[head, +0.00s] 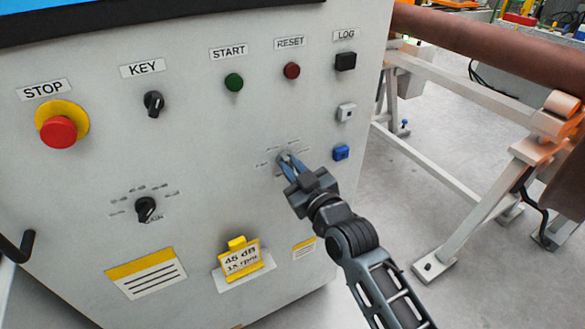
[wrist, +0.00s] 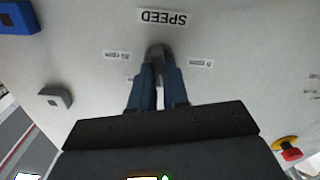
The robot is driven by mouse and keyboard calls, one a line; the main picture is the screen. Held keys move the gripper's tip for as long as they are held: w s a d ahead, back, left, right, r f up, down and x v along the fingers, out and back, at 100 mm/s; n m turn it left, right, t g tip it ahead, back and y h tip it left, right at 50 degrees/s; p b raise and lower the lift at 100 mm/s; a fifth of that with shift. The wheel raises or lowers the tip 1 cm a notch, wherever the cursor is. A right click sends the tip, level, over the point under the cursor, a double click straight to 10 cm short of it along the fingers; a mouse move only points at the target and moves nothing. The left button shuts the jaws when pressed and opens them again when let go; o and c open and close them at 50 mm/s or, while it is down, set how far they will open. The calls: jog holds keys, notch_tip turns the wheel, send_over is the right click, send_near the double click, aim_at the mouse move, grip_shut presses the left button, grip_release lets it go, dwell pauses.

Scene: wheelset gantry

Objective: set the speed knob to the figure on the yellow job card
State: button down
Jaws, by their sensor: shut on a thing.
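The speed knob (wrist: 158,52) is a grey knob under the label SPEED, which reads upside down in the wrist view. My gripper (wrist: 158,85) has its blue fingers shut on it from both sides. In the head view my gripper (head: 287,162) reaches the panel from the lower right and hides most of the knob. Small scale labels surround the knob, too small or covered to read fully. The yellow job card (head: 240,259) hangs low on the panel and reads 45 dB and what looks like 15 rpm.
The grey cabinet (head: 205,130) also carries a red STOP button (head: 58,131), a KEY switch (head: 153,103), a GAIN knob (head: 146,208), a green START button (head: 234,82), a red RESET button (head: 292,71) and a blue button (head: 341,152). A white frame (head: 470,105) with brown rollers stands at right.

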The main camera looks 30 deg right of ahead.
jog(key=m, duration=0.4)
jog(key=shift+d+m+p, duration=0.1)
jog(key=shift+m+p, duration=0.2)
jog(key=m+p, duration=0.1)
jog(key=m, duration=0.3)
jog(key=shift+m, duration=0.3)
jog(key=c, duration=1.1)
grip_release()
jog(key=shift+s+b, duration=0.5)
jog(key=shift+s, duration=3.4)
